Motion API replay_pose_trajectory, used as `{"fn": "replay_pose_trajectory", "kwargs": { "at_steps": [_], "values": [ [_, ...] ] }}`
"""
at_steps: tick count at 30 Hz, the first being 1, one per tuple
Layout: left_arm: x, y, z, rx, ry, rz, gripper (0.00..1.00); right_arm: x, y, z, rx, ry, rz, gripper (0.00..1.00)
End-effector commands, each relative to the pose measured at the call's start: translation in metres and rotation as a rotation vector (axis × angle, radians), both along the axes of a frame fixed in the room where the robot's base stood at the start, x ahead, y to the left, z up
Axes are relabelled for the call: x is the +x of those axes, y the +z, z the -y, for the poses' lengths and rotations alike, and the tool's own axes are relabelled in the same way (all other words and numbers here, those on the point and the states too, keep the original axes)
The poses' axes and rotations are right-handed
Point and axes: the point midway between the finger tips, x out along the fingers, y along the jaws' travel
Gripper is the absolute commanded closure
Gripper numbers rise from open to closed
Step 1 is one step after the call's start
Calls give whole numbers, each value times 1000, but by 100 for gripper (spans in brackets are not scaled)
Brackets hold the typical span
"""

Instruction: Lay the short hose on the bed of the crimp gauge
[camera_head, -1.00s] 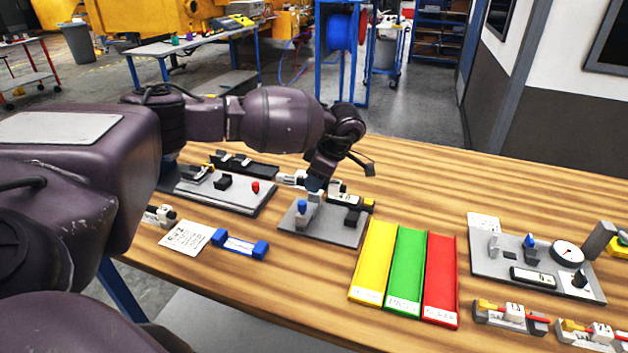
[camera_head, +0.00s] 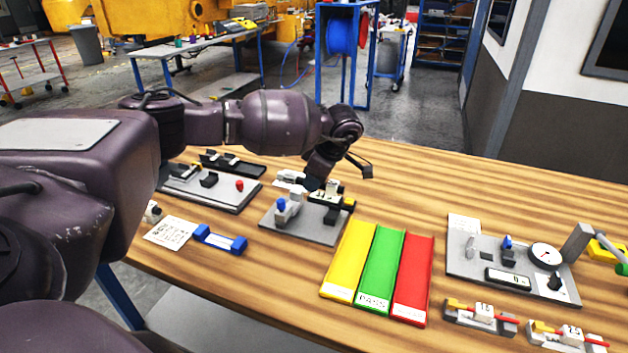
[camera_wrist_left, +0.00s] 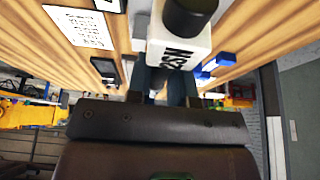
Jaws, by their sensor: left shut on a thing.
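My left gripper (camera_head: 311,184) is above the back edge of the middle grey fixture plate, its fingers partly hidden by the wrist. It is shut on a white, lettered piece with a black round end, seemingly the short hose (camera_wrist_left: 178,48), which fills the top of the left wrist view. In the head view a white part of it (camera_head: 288,178) shows left of the fingers. A grey plate with a round dial and a small display, seemingly the crimp gauge (camera_head: 470,268), stands at the right of the table. My right gripper is not in view.
Yellow, green and red trays (camera_head: 381,270) lie between the middle plate (camera_head: 282,232) and the dial plate. Several tagged hose pieces (camera_head: 480,316) lie at the front right. A blue-ended part (camera_head: 220,240) and a paper card (camera_head: 170,233) lie at left. The table's back right is clear.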

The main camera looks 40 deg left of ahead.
Motion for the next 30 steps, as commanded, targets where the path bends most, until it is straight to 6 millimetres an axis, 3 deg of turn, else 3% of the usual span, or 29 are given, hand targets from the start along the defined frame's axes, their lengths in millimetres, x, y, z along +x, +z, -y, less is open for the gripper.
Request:
{"fn": "replay_pose_trajectory", "kwargs": {
  "at_steps": [11, 30],
  "values": [
    [0, -5, 0, 0, 0, 0, 100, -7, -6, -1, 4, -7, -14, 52],
    [0, -52, 0, 1, 0, -1, 100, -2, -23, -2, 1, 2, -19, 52]
  ]
}}
